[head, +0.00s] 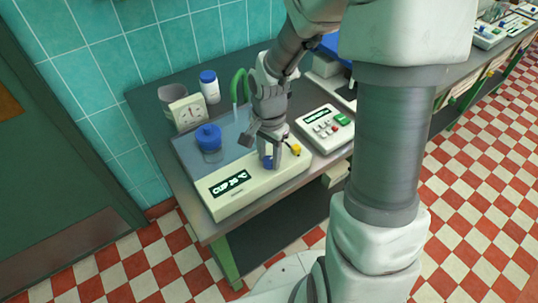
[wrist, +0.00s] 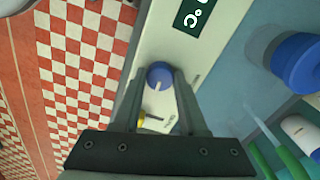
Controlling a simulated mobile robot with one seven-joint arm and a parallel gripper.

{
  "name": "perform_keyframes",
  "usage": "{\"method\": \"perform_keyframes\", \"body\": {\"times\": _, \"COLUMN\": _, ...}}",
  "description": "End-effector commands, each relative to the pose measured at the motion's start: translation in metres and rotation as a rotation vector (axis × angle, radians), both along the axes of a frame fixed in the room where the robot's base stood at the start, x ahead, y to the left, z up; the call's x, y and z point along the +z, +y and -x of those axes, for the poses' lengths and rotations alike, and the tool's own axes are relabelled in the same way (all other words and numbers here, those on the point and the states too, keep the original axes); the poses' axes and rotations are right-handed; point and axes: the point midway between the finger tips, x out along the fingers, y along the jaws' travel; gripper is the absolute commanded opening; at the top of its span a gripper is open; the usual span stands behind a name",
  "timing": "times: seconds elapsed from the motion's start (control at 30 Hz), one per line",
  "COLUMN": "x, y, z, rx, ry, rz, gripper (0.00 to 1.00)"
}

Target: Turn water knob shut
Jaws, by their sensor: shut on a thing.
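A blue round knob (wrist: 159,74) with a pale pointer line sits on the cream front panel of a machine (head: 225,205). I take it for the water knob. My gripper (wrist: 160,84) points down at the panel, with one finger on either side of this knob, and is shut on it. In the head view my gripper (head: 270,161) hides most of the blue knob (head: 268,163). A yellow knob (head: 295,149) is just to the right of my fingers; it also shows between the fingers in the wrist view (wrist: 149,117).
A blue-lidded jar (head: 209,137) stands on the machine's left, behind a lit display (head: 230,184). A button box (head: 325,127) is at right.

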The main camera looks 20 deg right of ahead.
Motion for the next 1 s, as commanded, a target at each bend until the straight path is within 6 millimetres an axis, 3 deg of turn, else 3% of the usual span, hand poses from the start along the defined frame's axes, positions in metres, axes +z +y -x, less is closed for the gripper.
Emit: {"method": "perform_keyframes", "body": {"times": 1.0, "x": 0.0019, "y": -0.0006, "z": -0.0002, "rx": 0.940, "ry": -0.001, "rz": 0.001, "gripper": 0.00}}
